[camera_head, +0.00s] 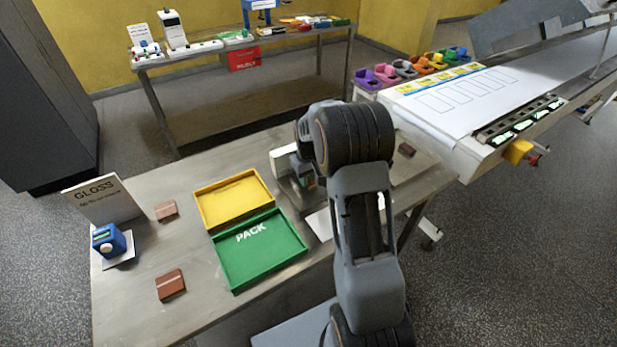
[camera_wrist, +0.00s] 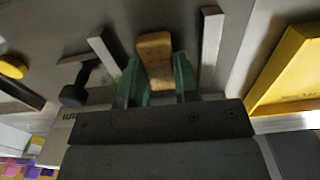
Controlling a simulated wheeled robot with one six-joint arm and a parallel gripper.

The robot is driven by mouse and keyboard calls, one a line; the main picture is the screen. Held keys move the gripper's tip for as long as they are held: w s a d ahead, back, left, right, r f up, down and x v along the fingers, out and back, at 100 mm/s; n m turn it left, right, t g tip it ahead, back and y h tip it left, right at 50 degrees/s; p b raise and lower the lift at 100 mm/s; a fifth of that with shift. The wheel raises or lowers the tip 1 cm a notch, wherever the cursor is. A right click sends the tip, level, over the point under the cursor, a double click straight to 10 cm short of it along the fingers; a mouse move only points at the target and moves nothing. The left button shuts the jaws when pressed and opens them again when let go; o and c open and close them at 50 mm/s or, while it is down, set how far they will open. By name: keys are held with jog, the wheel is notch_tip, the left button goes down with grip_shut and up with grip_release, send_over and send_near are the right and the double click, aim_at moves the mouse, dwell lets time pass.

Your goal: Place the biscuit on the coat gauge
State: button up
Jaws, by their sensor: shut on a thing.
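In the wrist view my gripper (camera_wrist: 158,72) has green fingers shut on a tan, oblong biscuit (camera_wrist: 155,48). The biscuit's far end sticks out past the fingertips. A pale bar (camera_wrist: 104,52) lies to its left and another pale bar (camera_wrist: 211,48) to its right, with a dark knob (camera_wrist: 75,94) at lower left. These may belong to the coat gauge, but I cannot tell for sure. I cannot tell whether the biscuit touches the surface beneath. In the head view my arm hides the biscuit and most of the gripper. A white block (camera_head: 281,160) shows just left of my arm.
A yellow tray (camera_head: 234,200) and a green PACK tray (camera_head: 260,250) lie left of my arm. Brown pieces (camera_head: 170,284), a blue device (camera_head: 108,240) and a GLOSS sign (camera_head: 100,201) stand farther left. A white conveyor (camera_head: 450,105) is at right.

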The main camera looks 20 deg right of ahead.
jog(key=shift+f, duration=0.1)
jog(key=shift+o, duration=1.4)
jog(key=shift+f, duration=0.1)
jog(key=o, duration=0.5)
jog(key=shift+c, duration=0.2)
notch_tip(320, 180, up, 12)
jog(key=s+a+r+t, duration=0.1)
jog(key=s+a+r, duration=0.25)
jog(key=s, duration=0.25)
jog(key=s+a+r+t, duration=0.1)
jog(key=s+a+r, duration=0.1)
jog(key=s+a, duration=0.25)
jog(key=s+a+f+m+t, duration=0.1)
jog(key=s+a+f+t, duration=0.1)
jog(key=s, duration=0.9)
jog(key=shift+s+a+f, duration=0.25)
